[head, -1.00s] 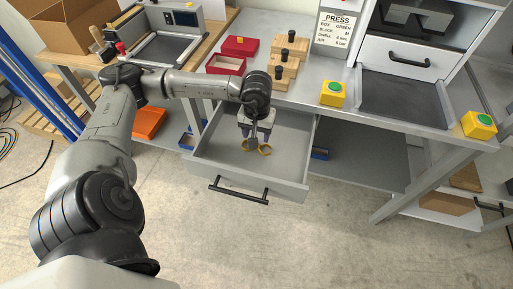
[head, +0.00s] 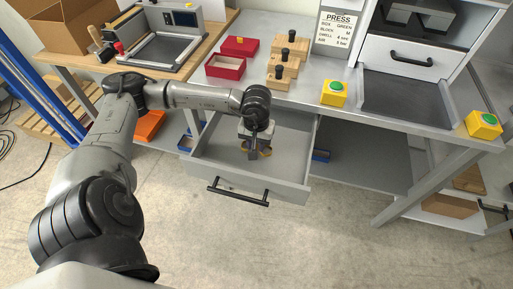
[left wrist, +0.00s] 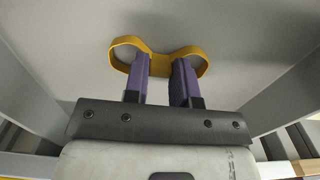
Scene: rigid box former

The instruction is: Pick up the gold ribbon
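The gold ribbon (left wrist: 160,65) is a flat, bow-like band with two loops and a narrow middle. In the left wrist view my left gripper (left wrist: 160,75) has its two purple fingers close together on either side of that middle, with gold filling the gap between them. It looks shut on the ribbon. In the head view the left gripper (head: 254,152) points down inside the open grey drawer (head: 212,150), and part of the ribbon (head: 266,153) shows beside the fingers. I cannot tell whether the ribbon touches the drawer floor. My right gripper is not in view.
The drawer's walls surround the gripper, with its black handle (head: 238,192) at the front. On the bench above are a red box (head: 225,66), wooden blocks with black knobs (head: 282,72) and a yellow button box (head: 334,93). The floor in front is clear.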

